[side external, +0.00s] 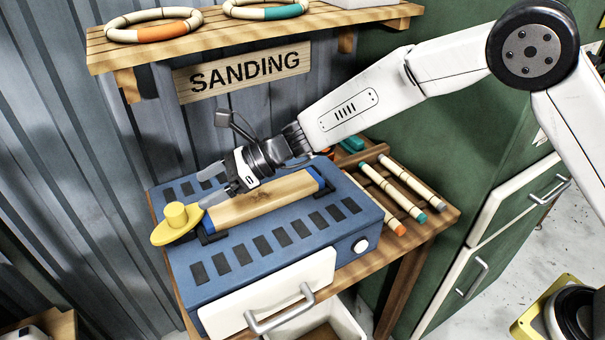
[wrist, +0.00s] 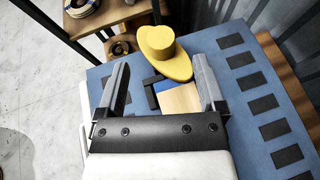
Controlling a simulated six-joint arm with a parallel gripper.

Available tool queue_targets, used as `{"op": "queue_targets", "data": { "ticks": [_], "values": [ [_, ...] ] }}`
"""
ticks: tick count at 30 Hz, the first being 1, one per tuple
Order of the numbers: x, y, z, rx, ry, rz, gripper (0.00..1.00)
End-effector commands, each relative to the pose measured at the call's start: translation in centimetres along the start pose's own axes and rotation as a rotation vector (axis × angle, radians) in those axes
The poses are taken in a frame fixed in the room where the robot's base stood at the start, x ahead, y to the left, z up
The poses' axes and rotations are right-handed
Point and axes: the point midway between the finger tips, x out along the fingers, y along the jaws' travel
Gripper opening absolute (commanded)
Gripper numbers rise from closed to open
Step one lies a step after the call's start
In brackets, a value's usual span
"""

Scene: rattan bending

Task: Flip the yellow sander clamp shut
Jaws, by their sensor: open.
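The yellow sander clamp (side external: 177,220), a flat rounded plate with a round knob, is at the left end of the blue sander (side external: 290,262). It lies beyond the blue-tipped end of a wooden block (side external: 262,200) and does not cover the block. In the wrist view the clamp (wrist: 160,47) is ahead, just past the fingertips. My gripper (side external: 205,187) is open and empty above the block's left part, with its fingers pointing toward the clamp. In the wrist view the block's blue end (wrist: 172,87) shows between the fingers of my gripper (wrist: 159,64).
Several rattan sticks (side external: 395,190) lie on a rack right of the sander. A white drawer (side external: 270,290) with a handle is in front. A shelf (side external: 250,35) with rattan rings hangs above the SANDING sign (side external: 243,72). A corrugated wall stands close behind.

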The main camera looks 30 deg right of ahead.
Motion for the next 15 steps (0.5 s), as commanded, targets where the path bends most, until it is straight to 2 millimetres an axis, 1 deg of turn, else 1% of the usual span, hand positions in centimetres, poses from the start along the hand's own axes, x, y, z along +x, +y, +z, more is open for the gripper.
{"op": "queue_targets", "data": {
  "ticks": [1, 4, 11, 15],
  "values": [
    [0.24, 0.02, -0.56, 0.001, 0.001, 0.001, 0.89],
    [0.45, 0.03, -1.02, -0.001, 0.000, 0.002, 0.89],
    [0.60, 0.04, -1.14, -0.002, -0.001, 0.002, 0.89],
    [1.08, 0.05, -1.16, -0.002, 0.000, 0.002, 0.89]
  ]
}}
